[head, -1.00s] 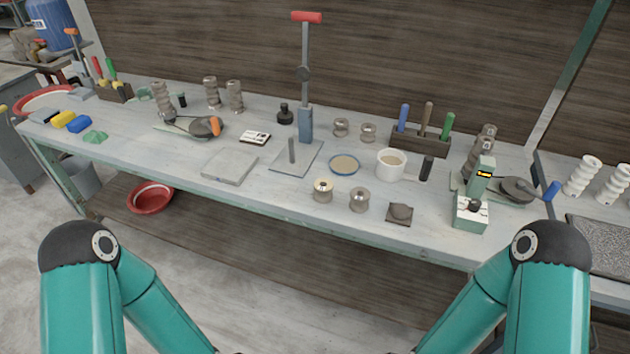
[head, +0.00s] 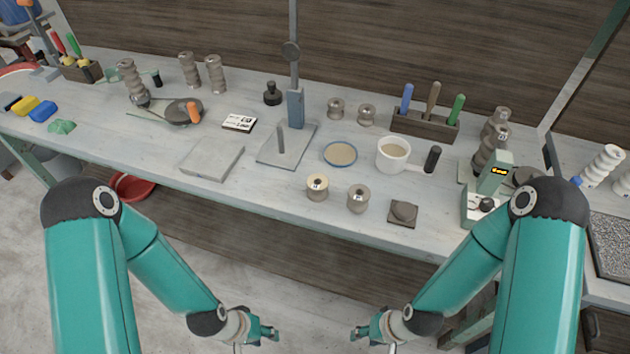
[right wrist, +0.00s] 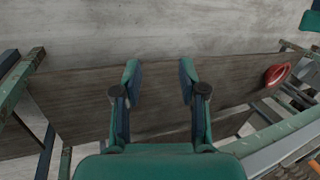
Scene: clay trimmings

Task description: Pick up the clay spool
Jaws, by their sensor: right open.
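Several grey-brown clay spools stand on the workbench in the head view. Two are near the front edge: one with a pale cream top (head: 317,187) and a plain one (head: 358,199) to its right. Two more small spools (head: 336,108) (head: 366,115) stand farther back, in front of the wooden wall. My left gripper (head: 268,332) and right gripper (head: 362,334) are low in the picture, in front of the bench and apart from all spools. The right one shows open and empty in the right wrist view (right wrist: 160,82). The left fingers are too small to judge.
Stacked spools (head: 216,73) stand back left. The bench's front edge (head: 250,197) separates my grippers from them.

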